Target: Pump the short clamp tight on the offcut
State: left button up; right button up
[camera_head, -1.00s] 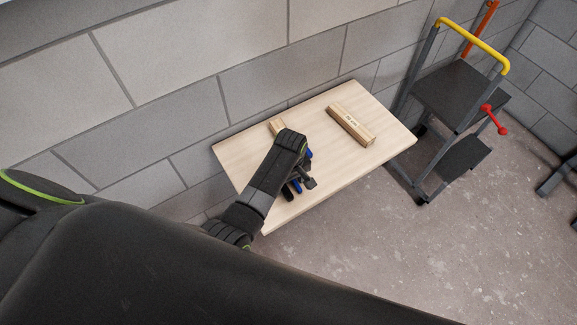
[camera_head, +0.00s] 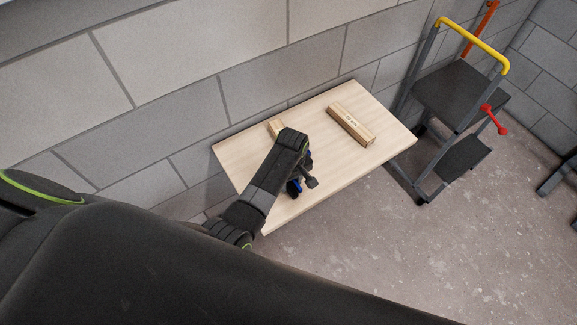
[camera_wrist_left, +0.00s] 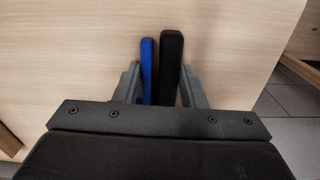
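The short clamp shows its blue and black handles (camera_wrist_left: 147,70) upright between my left fingers in the left wrist view. My left gripper (camera_wrist_left: 160,78) is closed in on them, one finger against each outer side, with a thin gap between the handles. In the head view my left gripper (camera_head: 302,180) is over the front of the table, and a bit of blue clamp shows by it. A small wooden block (camera_head: 275,127), perhaps the offcut, shows behind my left wrist, partly hidden. The clamp's jaws are hidden, so their contact cannot be seen. My right gripper is out of view.
A longer wooden batten (camera_head: 351,125) with a label lies on the pale table (camera_head: 385,140). A block wall stands behind the table. A step stool (camera_head: 455,95) with a yellow rail stands to the right.

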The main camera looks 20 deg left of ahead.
pick_arm(q)
jog(key=shift+s+a, duration=0.15)
jog(key=c, duration=0.4)
jog(key=shift+s+a, duration=0.1)
grip_shut()
jog(key=o, duration=1.2)
grip_release()
jog(key=shift+c, duration=0.2)
jog(key=shift+o, duration=0.2)
jog(key=shift+w+d, duration=0.3)
jog(key=shift+w, duration=0.05)
jog(key=shift+c, duration=0.4)
